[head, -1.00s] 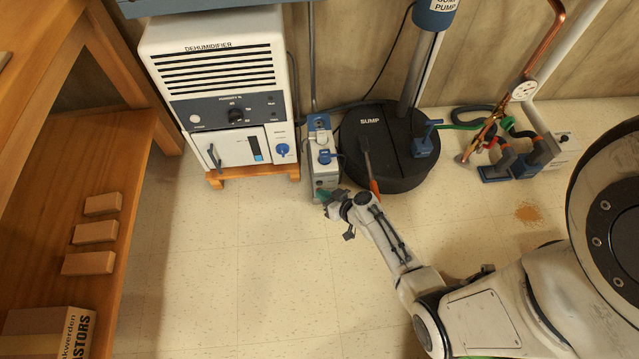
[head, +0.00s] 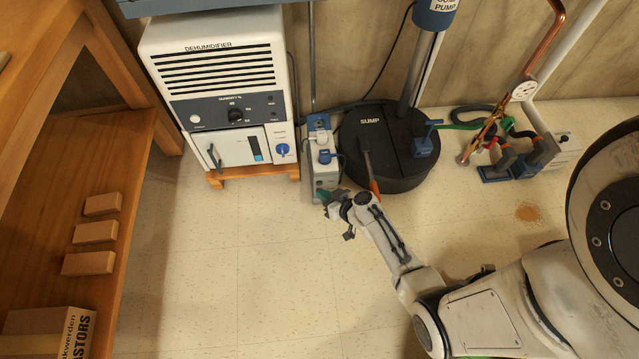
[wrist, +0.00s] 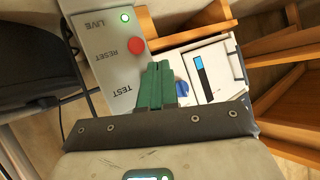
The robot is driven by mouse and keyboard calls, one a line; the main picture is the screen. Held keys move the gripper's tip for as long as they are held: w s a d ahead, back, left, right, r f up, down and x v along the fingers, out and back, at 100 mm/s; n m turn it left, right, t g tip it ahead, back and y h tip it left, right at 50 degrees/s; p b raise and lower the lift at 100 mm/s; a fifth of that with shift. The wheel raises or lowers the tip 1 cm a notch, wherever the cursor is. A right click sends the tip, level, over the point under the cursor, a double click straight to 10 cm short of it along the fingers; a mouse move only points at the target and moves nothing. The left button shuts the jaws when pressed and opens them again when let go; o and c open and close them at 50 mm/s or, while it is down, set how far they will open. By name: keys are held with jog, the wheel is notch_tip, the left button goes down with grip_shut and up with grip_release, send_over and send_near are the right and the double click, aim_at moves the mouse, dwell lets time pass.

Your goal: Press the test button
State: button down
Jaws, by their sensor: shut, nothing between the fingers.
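The grey control box (head: 322,168) stands on the floor between the dehumidifier and the sump. In the wrist view its face (wrist: 97,42) carries the words LIVE, RESET and TEST, upside down. A green light (wrist: 125,17) glows by LIVE, and a red button (wrist: 136,45) sits by RESET. The TEST label (wrist: 131,88) shows just left of my fingers. No button shows beside it; that spot is behind my fingers. My gripper (head: 324,196), with green fingers (wrist: 158,84) shut and empty, is at the box's near end. Whether the fingertips touch the box I cannot tell.
The white dehumidifier (head: 217,90) stands left of the box. The black sump (head: 390,165) is close on the right, with an orange-handled tool (head: 374,187) leaning by my wrist. A wooden shelf (head: 130,200) runs along the left. The tiled floor (head: 250,270) in front is clear.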

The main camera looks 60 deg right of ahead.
jog(key=shift+w+d, duration=0.1)
jog(key=shift+w+d, duration=0.15)
jog(key=shift+d, duration=0.1)
dwell(0.3)
jog(key=shift+w+d+b, duration=0.25)
jog(key=shift+d+b, duration=0.05)
jog(key=shift+b, duration=0.15)
dwell(0.7)
jog(key=shift+a, duration=0.1)
jog(key=shift+s+a, duration=0.5)
jog(key=shift+a, duration=0.05)
jog(key=shift+s+a+b, duration=0.2)
jog(key=shift+s+a, duration=0.6)
jog(key=shift+a, duration=0.2)
jog(key=shift+s+a+b, duration=0.15)
jog(key=shift+s+a, duration=0.6)
jog(key=shift+a, duration=0.2)
